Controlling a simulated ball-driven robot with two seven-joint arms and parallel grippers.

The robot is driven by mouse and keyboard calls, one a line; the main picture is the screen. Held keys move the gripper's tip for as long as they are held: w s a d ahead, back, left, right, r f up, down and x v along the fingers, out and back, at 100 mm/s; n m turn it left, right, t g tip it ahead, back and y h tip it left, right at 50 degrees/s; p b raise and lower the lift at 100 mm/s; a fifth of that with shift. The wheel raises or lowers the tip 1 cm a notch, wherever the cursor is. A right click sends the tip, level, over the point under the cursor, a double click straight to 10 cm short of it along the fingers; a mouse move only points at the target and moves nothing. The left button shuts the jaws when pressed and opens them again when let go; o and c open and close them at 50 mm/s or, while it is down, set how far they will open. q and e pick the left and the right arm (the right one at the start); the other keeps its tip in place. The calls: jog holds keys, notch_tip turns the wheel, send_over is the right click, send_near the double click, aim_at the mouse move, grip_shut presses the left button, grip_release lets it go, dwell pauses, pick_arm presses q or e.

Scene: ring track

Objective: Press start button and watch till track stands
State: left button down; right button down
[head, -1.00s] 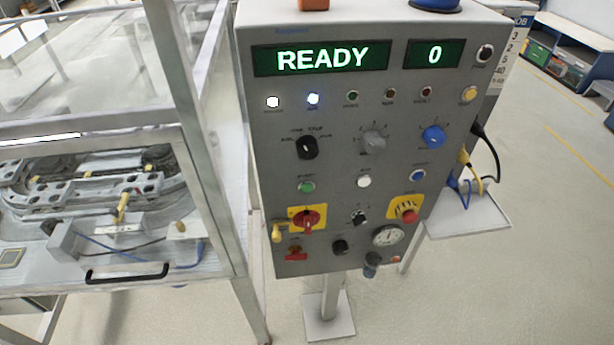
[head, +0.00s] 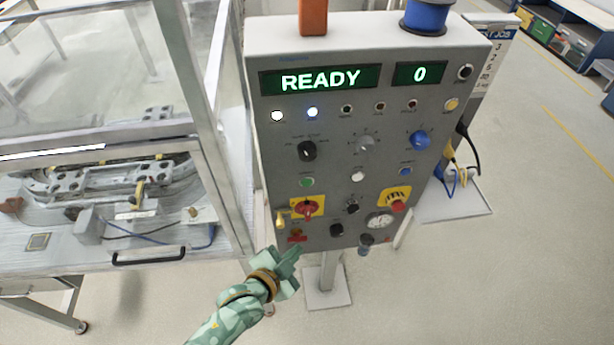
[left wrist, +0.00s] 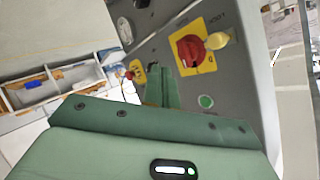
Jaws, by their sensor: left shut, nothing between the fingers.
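The grey control panel (head: 440,140) stands in the middle of the head view. Its displays read READY (head: 320,79) and 0 (head: 420,74). The green start button (head: 307,182) sits on the left side of the panel, above the red rotary switch on a yellow plate (head: 307,207). It also shows in the left wrist view as a green button (left wrist: 206,102). My left gripper (head: 293,254) is shut and empty, at the panel's lower left edge and below the green button. The ring track (head: 90,182) lies inside the enclosure on the left. My right gripper is not in view.
The framed enclosure with a black handle (head: 148,256) stands left of the panel. A red emergency button (head: 398,207) sits at the panel's lower right. A blue spool (head: 427,17) and an orange block (head: 313,17) stand on top. A side shelf with cables (head: 470,205) is at right.

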aim_at(307, 183)
pick_arm(q)
jog(key=d+r+m+t+h, duration=0.1)
jog(key=d+r+m, duration=0.3)
jog(key=r, duration=0.5)
jog(key=shift+w+r+m+h, duration=0.25)
jog(key=shift+w+m+h, duration=0.1)
jog(key=shift+m+h, duration=0.2)
jog(key=shift+w+a, duration=0.1)
jog(key=w+a+b, duration=0.1)
jog(key=w+b, duration=0.2)
jog(key=w, duration=0.5)
jog(key=shift+w, duration=0.3)
jog(key=shift+w+a, duration=0.1)
jog(key=shift+w, duration=0.05)
dwell(1.0)
jog(key=shift+w, duration=0.25)
